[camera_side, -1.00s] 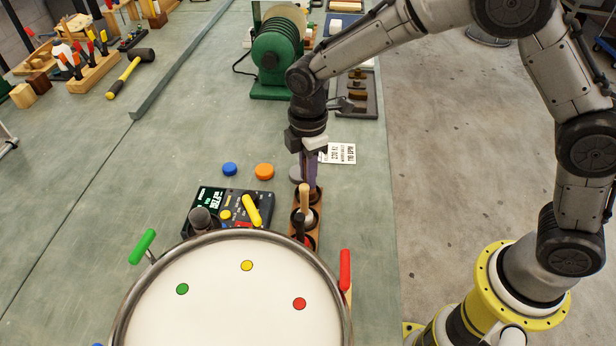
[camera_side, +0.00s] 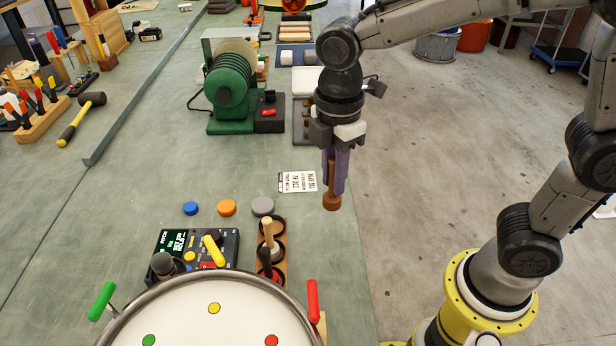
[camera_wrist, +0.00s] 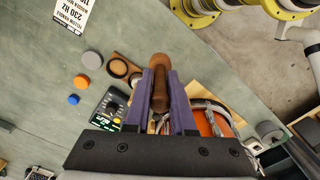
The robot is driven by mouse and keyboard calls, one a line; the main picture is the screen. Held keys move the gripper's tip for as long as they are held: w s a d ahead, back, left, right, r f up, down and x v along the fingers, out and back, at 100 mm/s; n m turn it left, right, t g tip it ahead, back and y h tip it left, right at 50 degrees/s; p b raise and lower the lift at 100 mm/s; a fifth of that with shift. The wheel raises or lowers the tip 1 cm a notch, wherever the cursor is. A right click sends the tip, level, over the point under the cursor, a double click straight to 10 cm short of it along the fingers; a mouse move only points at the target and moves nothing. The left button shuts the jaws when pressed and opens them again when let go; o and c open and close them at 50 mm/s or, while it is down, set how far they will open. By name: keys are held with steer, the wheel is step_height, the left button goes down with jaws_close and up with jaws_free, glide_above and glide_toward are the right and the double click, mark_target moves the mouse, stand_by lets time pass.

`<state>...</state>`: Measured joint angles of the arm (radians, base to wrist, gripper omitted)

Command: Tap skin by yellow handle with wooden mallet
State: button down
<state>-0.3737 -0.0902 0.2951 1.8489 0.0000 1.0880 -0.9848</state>
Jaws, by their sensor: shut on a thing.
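In the wrist view the brown mallet (camera_wrist: 161,65) shows between the purple fingers of my gripper (camera_wrist: 162,84). The drum skin (camera_side: 190,325) is white and lies at the bottom of the side view, below and left of my gripper. The yellow handle (camera_side: 213,250) stands at the far rim, with a yellow dot (camera_side: 214,308) on the skin near it. The mallet is apart from the skin.
A wooden rack (camera_side: 279,265) with other mallets stands beside the drum. The red handle (camera_side: 313,300) and green handle (camera_side: 102,301) rise at the rim. A tuner box (camera_side: 228,243), coloured pucks (camera_side: 227,208) and a printed card (camera_side: 297,181) lie behind. A green machine (camera_side: 231,90) stands farther back.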

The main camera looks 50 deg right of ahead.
steer(key=shift+s+d+r, duration=0.3)
steer(key=shift+s+r, duration=0.05)
steer(key=shift+s, duration=0.3)
steer(key=w+a+r+n, duration=0.2)
steer(key=a+r, duration=0.3)
steer(key=a, duration=0.4)
steer(key=w+a+r+n, duration=0.1)
steer(key=a+r+n, duration=0.3)
steer(key=a, duration=0.6)
steer(key=s+a+n, duration=0.1)
steer(key=s+a, duration=0.3)
steer(key=a, duration=0.4)
steer(key=shift+a+f, duration=0.15)
steer(key=shift+f, duration=3.1)
step_height(320, 180, up, 5)
steer(key=shift+r, duration=0.1)
